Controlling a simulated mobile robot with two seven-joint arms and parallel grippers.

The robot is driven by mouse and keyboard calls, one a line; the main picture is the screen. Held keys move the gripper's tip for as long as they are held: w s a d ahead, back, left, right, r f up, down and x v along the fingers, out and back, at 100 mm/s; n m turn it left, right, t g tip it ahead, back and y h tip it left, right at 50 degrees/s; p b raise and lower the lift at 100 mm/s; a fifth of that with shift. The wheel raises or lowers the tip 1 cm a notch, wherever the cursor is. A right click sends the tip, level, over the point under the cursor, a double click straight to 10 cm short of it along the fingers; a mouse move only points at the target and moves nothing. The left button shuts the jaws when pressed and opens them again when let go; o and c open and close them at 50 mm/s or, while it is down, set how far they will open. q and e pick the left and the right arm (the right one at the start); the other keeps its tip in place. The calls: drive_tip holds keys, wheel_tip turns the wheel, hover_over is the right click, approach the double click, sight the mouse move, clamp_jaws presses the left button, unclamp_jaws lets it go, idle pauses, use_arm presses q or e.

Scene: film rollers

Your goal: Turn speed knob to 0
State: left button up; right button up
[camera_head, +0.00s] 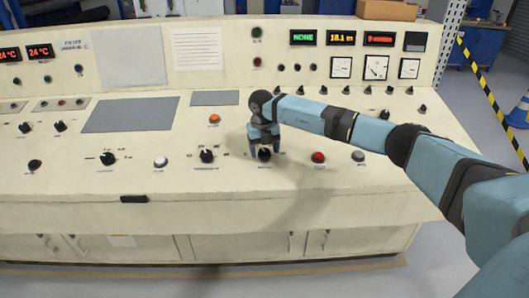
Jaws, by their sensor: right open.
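My right arm comes in from the right over the cream control console (120,195). My right gripper (265,153) points down at the sloped panel, with its two fingers apart. A black knob (264,155) lies between or just behind the fingertips; I cannot tell whether they touch it. Another black knob (207,156) with a scale around it is just left of the gripper, and a further one (108,158) is farther left. The labels are too small to read, so I cannot tell which is the speed knob. My left gripper is not in view.
A red button (318,157) and a grey button (358,156) are right of the gripper. A white button (160,162) is at left and an orange one (214,118) is behind. Gauges (376,68) and lit displays (303,37) line the upright back panel.

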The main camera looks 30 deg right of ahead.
drive_tip(key=shift+f, duration=0.55)
drive_tip(key=c, duration=0.9)
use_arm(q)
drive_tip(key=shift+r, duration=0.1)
use_arm(e)
drive_tip(key=shift+n, duration=0.3)
drive_tip(key=n, duration=0.2)
drive_tip(key=shift+r+n+h+p, duration=0.1)
drive_tip(key=shift+n+h+p, duration=0.2)
drive_tip(key=shift+p, duration=0.1)
drive_tip(key=n+h, duration=0.1)
drive_tip(key=n, duration=0.3)
drive_tip(key=shift+p, duration=0.3)
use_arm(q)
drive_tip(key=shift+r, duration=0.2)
use_arm(e)
drive_tip(key=shift+n, duration=1.2)
drive_tip(key=shift+h, duration=0.3)
